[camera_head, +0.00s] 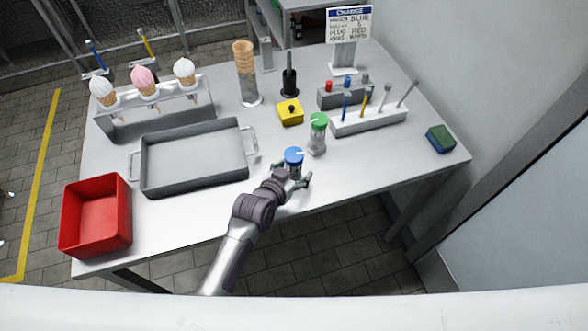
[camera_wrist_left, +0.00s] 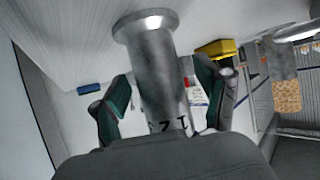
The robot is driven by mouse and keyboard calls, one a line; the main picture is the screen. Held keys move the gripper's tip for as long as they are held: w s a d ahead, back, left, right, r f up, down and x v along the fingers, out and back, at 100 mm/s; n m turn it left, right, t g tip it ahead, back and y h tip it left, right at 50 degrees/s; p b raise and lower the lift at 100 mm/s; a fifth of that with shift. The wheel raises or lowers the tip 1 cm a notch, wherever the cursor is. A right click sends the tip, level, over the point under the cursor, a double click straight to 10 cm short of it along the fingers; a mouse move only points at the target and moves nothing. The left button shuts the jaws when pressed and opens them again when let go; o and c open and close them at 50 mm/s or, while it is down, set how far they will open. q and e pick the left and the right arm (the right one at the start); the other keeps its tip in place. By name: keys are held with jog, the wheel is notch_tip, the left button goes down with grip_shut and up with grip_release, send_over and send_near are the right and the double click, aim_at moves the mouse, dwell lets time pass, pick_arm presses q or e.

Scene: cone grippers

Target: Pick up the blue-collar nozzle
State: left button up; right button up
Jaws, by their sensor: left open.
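A small blue-topped piece (camera_head: 347,80) stands in the grey block (camera_head: 340,97) at the back right. It may be the blue-collar nozzle, but it is too small to tell. My left gripper (camera_head: 292,177) is at the table's front edge, by a cylinder with a blue cap (camera_head: 293,155). In the left wrist view, a grey cylinder with a flared end (camera_wrist_left: 150,60) stands between the open fingers of my left gripper (camera_wrist_left: 165,88), with gaps at both sides. Its lower part in that picture is hidden by my gripper. My right gripper is not in view.
A green-capped jar (camera_head: 317,135) stands close right of my gripper. Behind are a yellow block (camera_head: 290,113) and a white rack (camera_head: 384,120) of handled tools. A grey tray (camera_head: 142,172) and red bin (camera_head: 118,222) are left. The front right table is clear.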

pick_arm(q)
jog(key=shift+w+d, duration=0.1)
jog(key=shift+w, duration=0.05)
jog(key=c, duration=1.3)
grip_shut()
